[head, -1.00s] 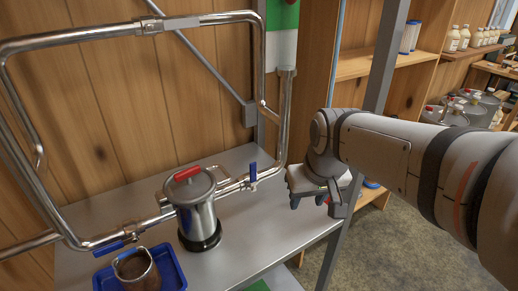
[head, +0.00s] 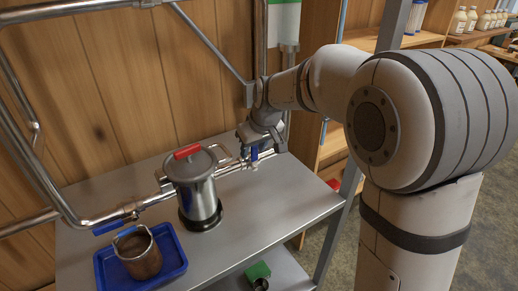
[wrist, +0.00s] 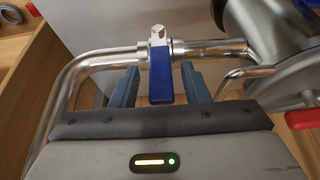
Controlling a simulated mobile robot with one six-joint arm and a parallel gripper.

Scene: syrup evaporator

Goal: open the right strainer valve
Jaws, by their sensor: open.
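The right strainer valve has a blue lever handle (head: 254,153) on the steel pipe, just right of the strainer canister (head: 197,190). In the wrist view the blue handle (wrist: 161,82) stands crosswise to the pipe. My gripper (head: 258,137) is at this valve in the head view and partly covers it. In the wrist view my gripper (wrist: 159,70) is open, with one finger on each side of the handle and gaps visible between. The canister has a lid with a red grip (head: 187,152).
A left valve with a blue handle (head: 108,227) lies along the pipe. The steel table (head: 235,225) is bare in front of the canister. A table post (head: 342,205) stands right. A green block (head: 258,271) lies on the lower shelf.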

